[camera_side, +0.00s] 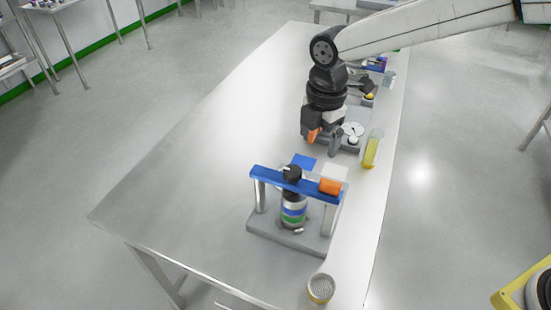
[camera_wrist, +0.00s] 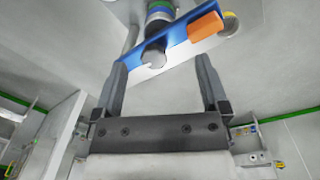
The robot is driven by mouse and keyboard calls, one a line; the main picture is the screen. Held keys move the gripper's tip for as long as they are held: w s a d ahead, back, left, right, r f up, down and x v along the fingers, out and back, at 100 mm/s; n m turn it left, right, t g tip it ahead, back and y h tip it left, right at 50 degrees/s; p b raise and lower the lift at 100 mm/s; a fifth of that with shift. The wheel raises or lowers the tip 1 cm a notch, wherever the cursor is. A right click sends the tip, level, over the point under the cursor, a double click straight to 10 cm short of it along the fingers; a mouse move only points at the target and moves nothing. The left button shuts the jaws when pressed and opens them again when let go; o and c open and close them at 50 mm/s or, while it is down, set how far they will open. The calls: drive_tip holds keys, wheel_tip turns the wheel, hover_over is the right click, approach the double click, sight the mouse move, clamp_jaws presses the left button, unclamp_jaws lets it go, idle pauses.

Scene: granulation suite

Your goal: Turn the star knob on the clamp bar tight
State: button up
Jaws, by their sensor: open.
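The blue clamp bar (camera_side: 270,178) spans two posts over a grey base in the side view. The black star knob (camera_side: 292,173) sits on top of the bar, left of an orange block (camera_side: 330,186). A bottle with blue and green bands (camera_side: 293,213) stands upright under the bar. My gripper (camera_side: 322,146) is open and empty, behind and above the clamp, apart from it. In the wrist view, the knob (camera_wrist: 155,54) and bar (camera_wrist: 178,42) appear beyond and between my open fingers (camera_wrist: 163,68). The knob's underside contact is hidden.
A yellow-filled container (camera_side: 372,150) stands right of my gripper near the table edge. A small round cup (camera_side: 320,288) stands at the front corner. Several items crowd the far right of the table (camera_side: 190,150), whose left side is clear.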

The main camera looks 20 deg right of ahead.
sight(293, 170)
drive_tip(key=a+n, duration=0.2)
drive_tip(key=a, duration=0.1)
drive_tip(key=a+n, duration=0.1)
drive_tip(key=a, duration=0.1)
drive_tip(key=shift+w+r+n, duration=0.2)
drive_tip(key=shift+r+n, duration=0.2)
drive_tip(key=shift+f, duration=0.1)
drive_tip(key=shift+d+f, duration=0.1)
drive_tip(key=shift+f, duration=3.7)
clamp_jaws()
